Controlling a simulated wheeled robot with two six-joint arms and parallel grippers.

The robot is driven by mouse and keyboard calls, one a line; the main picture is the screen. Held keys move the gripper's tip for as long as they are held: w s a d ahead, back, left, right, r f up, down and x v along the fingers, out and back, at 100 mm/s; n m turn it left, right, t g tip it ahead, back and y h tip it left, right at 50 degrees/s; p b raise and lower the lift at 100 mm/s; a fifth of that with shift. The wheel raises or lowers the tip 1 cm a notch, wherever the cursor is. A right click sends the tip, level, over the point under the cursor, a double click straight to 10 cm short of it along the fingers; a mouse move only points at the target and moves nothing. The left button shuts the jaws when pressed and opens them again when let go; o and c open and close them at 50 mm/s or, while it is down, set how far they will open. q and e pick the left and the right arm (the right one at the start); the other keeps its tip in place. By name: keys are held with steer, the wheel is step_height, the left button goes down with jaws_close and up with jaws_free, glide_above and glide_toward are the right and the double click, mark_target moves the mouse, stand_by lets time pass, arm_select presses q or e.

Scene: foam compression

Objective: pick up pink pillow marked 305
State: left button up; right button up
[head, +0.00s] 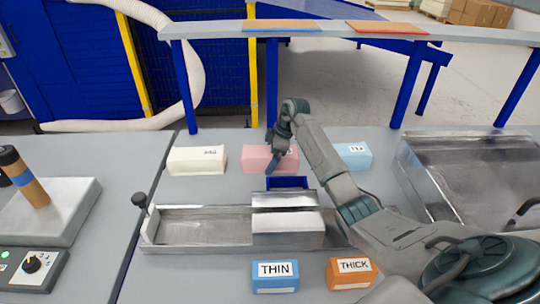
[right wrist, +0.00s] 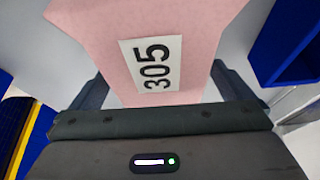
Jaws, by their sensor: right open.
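The pink pillow (head: 257,158) lies on the grey table behind the metal press, between a cream pillow and a light blue one. In the right wrist view the pink pillow (right wrist: 190,30) fills the upper middle, with a white label reading 305. My right gripper (head: 277,158) is over the pink pillow and hides part of it. In the right wrist view its two fingers stand apart, one on each side of the pillow. It is open; I cannot tell whether the fingers touch the pillow. My left gripper is not in view.
A cream pillow (head: 197,160) and a light blue pillow (head: 353,156) lie either side. A blue bin (head: 287,183) and metal press (head: 200,228) are in front. THIN (head: 275,277) and THICK (head: 352,274) blocks stand nearest. A metal tray (head: 465,165) is at right.

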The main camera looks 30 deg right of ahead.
steer(key=shift+f, duration=0.2)
steer(key=c, duration=0.9)
steer(key=shift+r, duration=0.15)
